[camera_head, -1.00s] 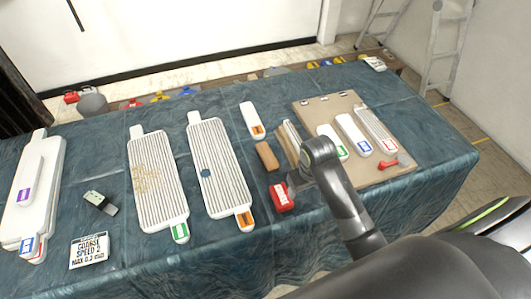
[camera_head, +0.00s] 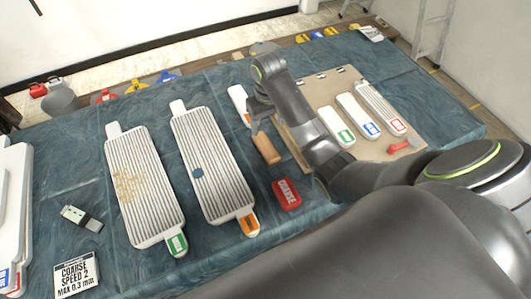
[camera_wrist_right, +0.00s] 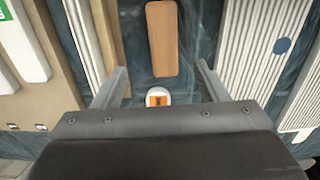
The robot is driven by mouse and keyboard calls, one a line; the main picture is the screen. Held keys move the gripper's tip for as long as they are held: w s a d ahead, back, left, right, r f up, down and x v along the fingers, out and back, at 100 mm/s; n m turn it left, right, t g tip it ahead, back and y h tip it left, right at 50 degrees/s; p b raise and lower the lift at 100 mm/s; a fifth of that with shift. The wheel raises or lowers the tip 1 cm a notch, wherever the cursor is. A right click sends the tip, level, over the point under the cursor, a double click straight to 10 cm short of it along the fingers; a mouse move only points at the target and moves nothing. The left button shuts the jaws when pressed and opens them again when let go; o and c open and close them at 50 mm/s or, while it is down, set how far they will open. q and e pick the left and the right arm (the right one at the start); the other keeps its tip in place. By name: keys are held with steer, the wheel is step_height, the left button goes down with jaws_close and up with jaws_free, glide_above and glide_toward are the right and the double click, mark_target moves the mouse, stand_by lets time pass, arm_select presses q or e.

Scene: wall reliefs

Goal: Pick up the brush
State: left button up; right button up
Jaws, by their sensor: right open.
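A plain brown wooden block (camera_head: 266,148), which looks like the back of the brush, lies on the blue cloth. No bristles show. It is also in the wrist view (camera_wrist_right: 162,38), with its near end by the opening between my fingers. My right gripper (camera_head: 258,122) is above the cloth at the block's far end; it is open and empty, its two fingers apart in the wrist view (camera_wrist_right: 162,68). A white tool with an orange label (camera_wrist_right: 158,97) lies beneath the gripper, partly hidden by it. My left gripper is not in view.
Two ribbed white panels (camera_head: 140,185) lie left of the block. A red block marked COARSE (camera_head: 286,194) is nearer me. A brown board (camera_head: 315,92) with several labelled white tools is to the right, partly behind my arm. Bare cloth surrounds the wooden block's left side.

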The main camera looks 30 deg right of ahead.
glide_above(266, 145)
steer(key=f, duration=0.5)
steer(key=shift+d+f, duration=0.1)
steer(key=shift+d, duration=0.2)
step_height(266, 145, down, 2)
steer(key=shift+f, duration=0.55)
steer(key=shift+a+f+p, duration=0.1)
steer(key=shift+f+p, duration=0.2)
steer(key=shift+f, duration=0.05)
steer(key=f, duration=0.3)
steer(key=shift+a+f, duration=0.1)
steer(key=shift+a, duration=0.1)
steer(key=shift+f, duration=0.5)
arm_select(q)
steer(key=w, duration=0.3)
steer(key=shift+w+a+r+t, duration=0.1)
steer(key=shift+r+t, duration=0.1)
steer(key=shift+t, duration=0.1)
arm_select(e)
steer(key=c, duration=1.1)
